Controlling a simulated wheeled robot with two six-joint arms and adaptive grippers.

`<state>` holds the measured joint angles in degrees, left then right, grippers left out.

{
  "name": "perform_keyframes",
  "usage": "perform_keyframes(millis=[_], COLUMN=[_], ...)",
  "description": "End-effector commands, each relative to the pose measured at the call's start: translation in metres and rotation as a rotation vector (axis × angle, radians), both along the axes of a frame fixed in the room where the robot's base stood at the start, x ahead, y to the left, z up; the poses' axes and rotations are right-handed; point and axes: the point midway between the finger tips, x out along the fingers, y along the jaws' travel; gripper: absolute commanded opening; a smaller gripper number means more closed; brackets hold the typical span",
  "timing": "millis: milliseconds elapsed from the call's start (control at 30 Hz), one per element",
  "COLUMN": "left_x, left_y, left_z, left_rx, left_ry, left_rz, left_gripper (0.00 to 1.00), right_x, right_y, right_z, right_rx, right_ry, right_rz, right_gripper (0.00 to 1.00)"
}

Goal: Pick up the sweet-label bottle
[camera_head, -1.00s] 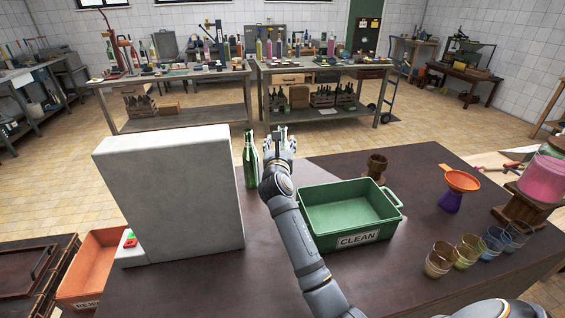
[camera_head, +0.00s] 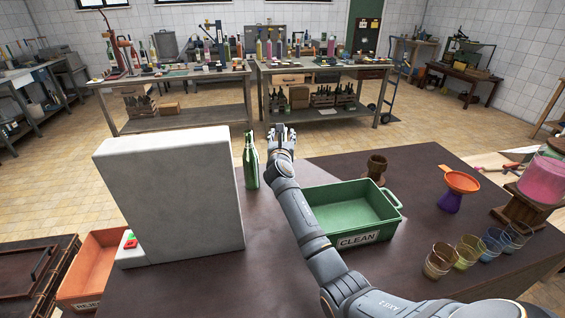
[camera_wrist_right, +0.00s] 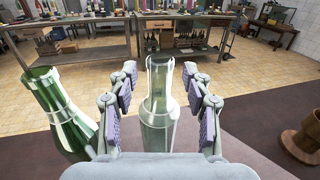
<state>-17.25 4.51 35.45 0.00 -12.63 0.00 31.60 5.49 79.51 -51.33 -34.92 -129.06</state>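A clear glass bottle (camera_wrist_right: 158,103) stands upright between the fingers of my right gripper (camera_wrist_right: 165,97) in the right wrist view. The gripper is open, with a visible gap on each side of the bottle. A green bottle (camera_wrist_right: 62,112) is just left of the fingers, and its label cannot be read. In the head view the green bottle (camera_head: 250,163) stands beside the grey block, left of my right gripper (camera_head: 281,138). There the gripper largely hides the clear bottle. No readable sweet label shows on either bottle. My left gripper is not in view.
A tall grey block (camera_head: 170,200) stands left of the bottles. A green CLEAN crate (camera_head: 372,236) is right of my forearm. A brown cup (camera_head: 376,168), an orange funnel (camera_head: 461,181) and several glasses (camera_head: 468,252) are farther right. An orange reject bin (camera_head: 92,262) is at left.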

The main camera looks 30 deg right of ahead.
Motion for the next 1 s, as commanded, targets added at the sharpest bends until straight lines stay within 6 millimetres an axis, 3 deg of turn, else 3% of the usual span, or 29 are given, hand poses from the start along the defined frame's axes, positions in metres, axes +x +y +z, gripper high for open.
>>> perform_keyframes(millis=[33, 333, 833, 1000], left_x=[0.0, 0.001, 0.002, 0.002], left_y=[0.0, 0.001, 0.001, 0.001], left_z=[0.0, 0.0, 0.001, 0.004], left_rx=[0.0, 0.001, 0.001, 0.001], left_ry=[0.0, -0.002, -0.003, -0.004], left_rz=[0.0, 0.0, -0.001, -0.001], left_gripper=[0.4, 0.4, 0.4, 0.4], right_x=[0.0, 0.0, 0.0, 0.0], right_y=[0.0, 0.0, 0.0, 0.0], right_z=[0.0, 0.0, 0.003, 0.019], right_rx=[0.0, 0.0, 0.0, 0.0], right_ry=[0.0, 0.0, -0.002, -0.006], right_rz=[0.0, 0.0, 0.0, 0.0], right_gripper=[0.38, 0.0, 0.0, 0.0])
